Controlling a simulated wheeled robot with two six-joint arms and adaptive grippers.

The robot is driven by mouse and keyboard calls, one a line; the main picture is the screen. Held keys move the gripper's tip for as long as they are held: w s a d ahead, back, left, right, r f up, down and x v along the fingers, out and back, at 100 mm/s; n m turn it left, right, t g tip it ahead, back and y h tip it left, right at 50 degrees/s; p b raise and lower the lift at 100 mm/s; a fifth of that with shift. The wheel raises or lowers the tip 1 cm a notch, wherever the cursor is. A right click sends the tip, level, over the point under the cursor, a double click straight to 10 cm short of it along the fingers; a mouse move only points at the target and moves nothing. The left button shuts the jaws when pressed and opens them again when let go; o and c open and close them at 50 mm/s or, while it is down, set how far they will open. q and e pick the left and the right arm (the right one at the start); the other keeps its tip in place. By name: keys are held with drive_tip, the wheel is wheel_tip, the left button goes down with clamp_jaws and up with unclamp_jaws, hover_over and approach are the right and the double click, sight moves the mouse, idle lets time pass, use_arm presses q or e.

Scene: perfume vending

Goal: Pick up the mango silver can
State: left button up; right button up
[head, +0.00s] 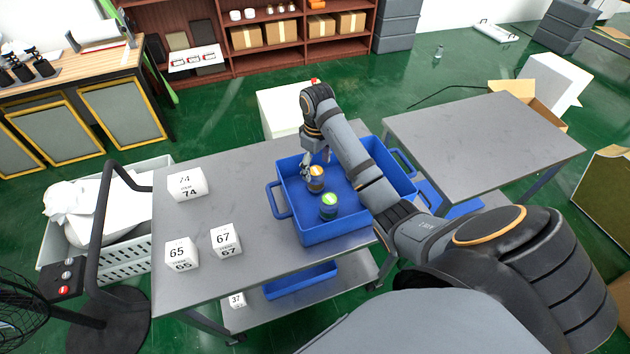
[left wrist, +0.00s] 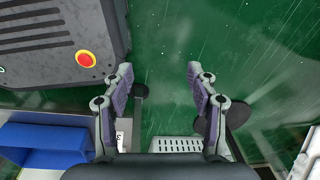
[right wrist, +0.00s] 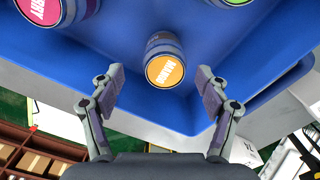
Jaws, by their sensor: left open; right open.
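The mango silver can has an orange lid and stands in the blue tray (head: 351,230). It shows in the head view (head: 317,172), and in the right wrist view (right wrist: 164,66) its lid reads MANGO. My right gripper (head: 307,174) is over the tray close to the can. In the right wrist view its fingers (right wrist: 160,76) are spread, with the can ahead between the fingertips and no grip on it. My left gripper (left wrist: 160,76) is open and empty above the green floor; it is not seen in the head view.
A green-lidded can (head: 328,200) stands beside the mango can. A pink-lidded can (right wrist: 42,12) is also in the tray. White numbered blocks (head: 226,240) stand on the grey table (head: 210,275). Another grey table (head: 480,140) is at the right.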

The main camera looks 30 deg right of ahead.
sight(316, 178)
drive_tip(key=shift+f, duration=0.25)
drive_tip(key=shift+s+f+b, duration=0.2)
drive_tip(key=shift+f+b, duration=0.4)
drive_tip(key=f, duration=0.3)
drive_tip(key=shift+a+f, duration=0.2)
drive_tip(key=shift+f, duration=0.1)
use_arm(q)
drive_tip(key=shift+w+f, duration=0.8)
drive_tip(key=shift+w, duration=0.05)
use_arm(e)
drive_tip(key=shift+r, duration=0.1)
drive_tip(key=c, duration=1.4)
